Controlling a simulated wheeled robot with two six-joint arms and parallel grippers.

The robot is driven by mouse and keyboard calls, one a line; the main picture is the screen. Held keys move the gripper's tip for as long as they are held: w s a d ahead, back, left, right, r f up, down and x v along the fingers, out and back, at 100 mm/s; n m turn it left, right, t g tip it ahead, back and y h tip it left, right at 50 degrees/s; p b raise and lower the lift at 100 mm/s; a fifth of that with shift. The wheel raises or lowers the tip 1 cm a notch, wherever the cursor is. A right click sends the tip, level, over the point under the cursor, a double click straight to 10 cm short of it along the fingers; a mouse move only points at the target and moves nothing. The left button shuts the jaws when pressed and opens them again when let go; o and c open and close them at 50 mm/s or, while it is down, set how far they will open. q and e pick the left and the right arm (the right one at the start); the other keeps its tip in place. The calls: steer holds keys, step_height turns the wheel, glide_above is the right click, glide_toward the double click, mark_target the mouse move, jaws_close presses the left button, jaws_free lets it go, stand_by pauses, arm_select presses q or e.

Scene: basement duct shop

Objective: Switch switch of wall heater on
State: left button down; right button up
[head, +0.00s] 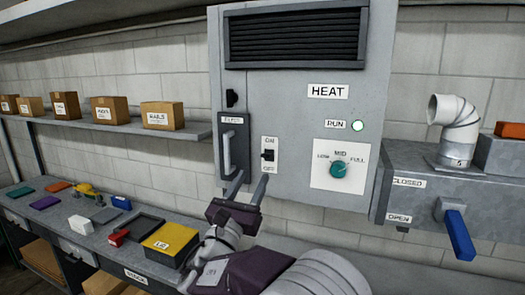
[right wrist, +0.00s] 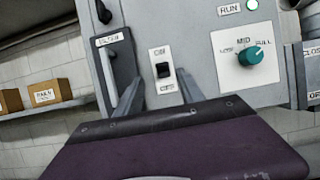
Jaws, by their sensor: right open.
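The wall heater (head: 290,100) is a grey cabinet marked HEAT on the block wall. Its switch (head: 268,155) is a small black toggle on a white plate, ON above and OFF below. I cannot tell surely which way the toggle sits. My right gripper (head: 252,176) is open and empty, its fingertips just below the switch plate in the head view. In the right wrist view the switch (right wrist: 163,70) shows between the two fingers (right wrist: 157,82), apparently untouched. My left gripper is not in view.
A door handle (head: 228,150) stands out left of the switch. A teal knob (head: 339,169) and a RUN lamp (head: 358,126), glowing pale with a green rim, are to its right. A blue lever (head: 458,233) juts from the duct box at right. A cluttered bench (head: 75,238) is at left.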

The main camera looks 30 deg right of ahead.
mark_target(264, 157)
steer(key=p+x, duration=0.5)
steer(key=x, duration=0.3)
steer(key=shift+w+d, duration=0.15)
steer(key=shift+d, duration=0.1)
steer(key=shift+w+d, duration=0.15)
steer(key=shift+d, duration=0.15)
